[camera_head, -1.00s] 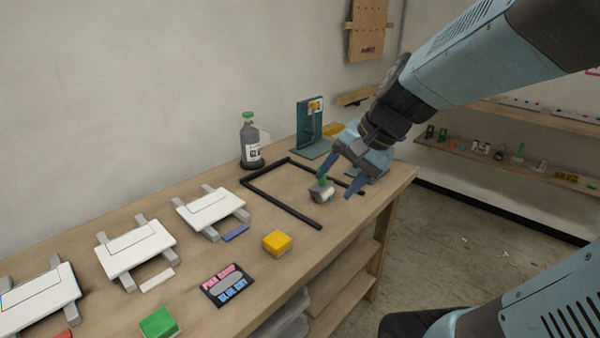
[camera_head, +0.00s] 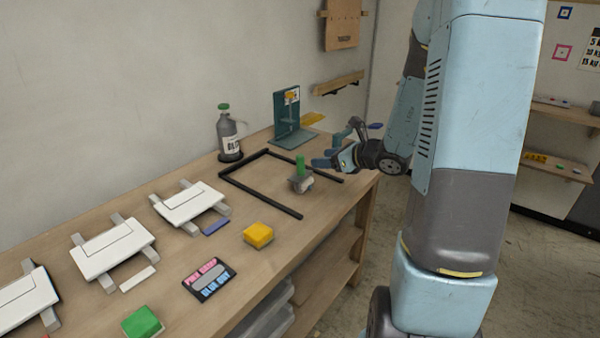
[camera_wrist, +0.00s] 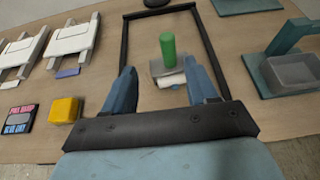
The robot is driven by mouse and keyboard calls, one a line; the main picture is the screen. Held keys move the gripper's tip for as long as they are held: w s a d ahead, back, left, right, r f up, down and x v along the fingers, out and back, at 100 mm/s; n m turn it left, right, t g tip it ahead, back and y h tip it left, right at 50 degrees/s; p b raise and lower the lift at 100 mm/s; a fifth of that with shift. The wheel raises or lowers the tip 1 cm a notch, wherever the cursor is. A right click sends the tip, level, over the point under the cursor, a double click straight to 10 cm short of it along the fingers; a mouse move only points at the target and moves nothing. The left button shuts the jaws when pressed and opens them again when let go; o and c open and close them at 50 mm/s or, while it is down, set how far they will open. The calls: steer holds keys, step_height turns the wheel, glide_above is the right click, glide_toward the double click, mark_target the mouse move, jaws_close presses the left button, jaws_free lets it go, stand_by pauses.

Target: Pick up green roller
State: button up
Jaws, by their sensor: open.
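The green roller (camera_head: 300,168) has an upright green handle on a grey and white head. It rests on the wooden bench inside a black three-sided frame (camera_head: 274,203). My gripper (camera_head: 326,158) is just to its right in the head view, low over the bench and pointing toward it. In the wrist view my gripper (camera_wrist: 160,72) has its two blue fingers spread, with nothing held. The roller (camera_wrist: 168,52) stands ahead between the fingers there. The right finger partly covers the roller's head.
A grey bottle (camera_head: 227,135) and a teal stand (camera_head: 287,128) are at the back. Another teal stand with a grey tray (camera_wrist: 290,72) is on the right. A yellow block (camera_head: 258,234), label card (camera_head: 208,279) and white boards (camera_head: 112,247) lie left and nearer.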

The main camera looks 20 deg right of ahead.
mark_target(303, 160)
steer(key=shift+m, duration=0.3)
steer(key=x, duration=0.8)
steer(key=shift+w+d+f, duration=0.3)
steer(key=shift+w, duration=0.05)
steer(key=shift+x, duration=2.8)
steer(key=shift+d+f, duration=0.1)
steer(key=shift+d, duration=0.05)
steer(key=shift+c, duration=0.5)
jaws_close()
